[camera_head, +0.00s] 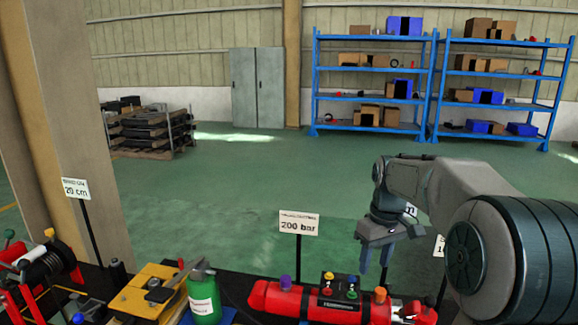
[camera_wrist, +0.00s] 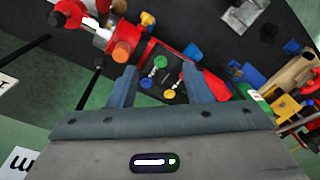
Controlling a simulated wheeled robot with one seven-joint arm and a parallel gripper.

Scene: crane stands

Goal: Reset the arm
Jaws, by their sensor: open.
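My arm reaches in from the right of the head view. My gripper (camera_head: 375,265) points down, open and with nothing between its fingers, near the right part of a red unit (camera_head: 345,305) with coloured knobs. In the wrist view my gripper (camera_wrist: 159,75) shows both fingers spread apart, with the red unit (camera_wrist: 205,82) and its black knob panel (camera_wrist: 165,78) lying beyond them. I cannot tell the exact gap between fingertips and unit.
A green bottle (camera_head: 203,296) and a yellow device (camera_head: 150,292) are at the left. Blue shelves (camera_head: 375,98) and a pallet stack (camera_head: 150,132) stand far back across open floor.

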